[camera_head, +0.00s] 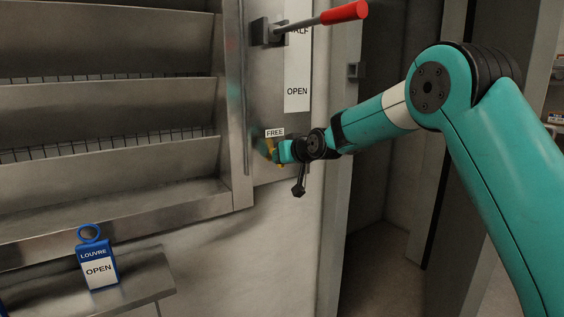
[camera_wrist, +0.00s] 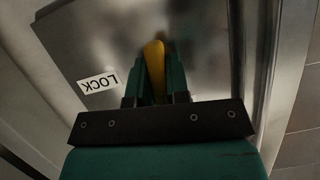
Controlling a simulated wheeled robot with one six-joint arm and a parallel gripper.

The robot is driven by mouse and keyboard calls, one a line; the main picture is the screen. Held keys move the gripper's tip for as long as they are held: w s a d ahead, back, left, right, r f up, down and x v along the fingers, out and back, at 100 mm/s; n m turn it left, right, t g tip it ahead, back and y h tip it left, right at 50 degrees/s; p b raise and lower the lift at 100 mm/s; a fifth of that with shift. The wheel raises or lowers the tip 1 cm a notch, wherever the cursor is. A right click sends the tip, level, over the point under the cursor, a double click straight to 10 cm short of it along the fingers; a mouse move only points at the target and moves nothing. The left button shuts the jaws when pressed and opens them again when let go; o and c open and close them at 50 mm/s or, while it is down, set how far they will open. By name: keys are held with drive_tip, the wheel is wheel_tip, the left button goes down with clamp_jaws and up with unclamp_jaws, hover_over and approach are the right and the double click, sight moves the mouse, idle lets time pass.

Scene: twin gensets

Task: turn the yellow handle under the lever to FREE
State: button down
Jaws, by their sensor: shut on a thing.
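The yellow handle (camera_head: 270,146) is on the metal plate below the lever, just under the FREE label (camera_head: 275,133). My gripper (camera_head: 280,152) is at the handle and hides much of it. In the wrist view the yellow handle (camera_wrist: 154,62) stands between the two green fingers of my gripper (camera_wrist: 154,92), which are shut on it. A LOCK label (camera_wrist: 98,83) shows upside down to the left of the handle there. The lever (camera_head: 345,13) has a red grip and points right and slightly up from its dark pivot. The handle's exact angle is hard to tell.
An OPEN mark stands on the white strip (camera_head: 297,75) below the lever. Louvre slats (camera_head: 110,108) fill the left. A blue LOUVRE OPEN tag (camera_head: 97,262) stands on a metal shelf (camera_head: 150,275) at lower left. A dark doorway (camera_head: 385,190) lies behind my arm.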

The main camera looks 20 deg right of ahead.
drive_tip(key=shift+f+n+h, duration=0.1)
drive_tip(key=shift+n+h, duration=0.2)
drive_tip(key=shift+n, duration=0.1)
drive_tip(key=shift+b, duration=0.35)
drive_tip(key=c, duration=1.1)
unclamp_jaws()
drive_tip(key=v, duration=1.7)
drive_tip(key=shift+s+b, duration=0.25)
drive_tip(key=shift+b, duration=0.15)
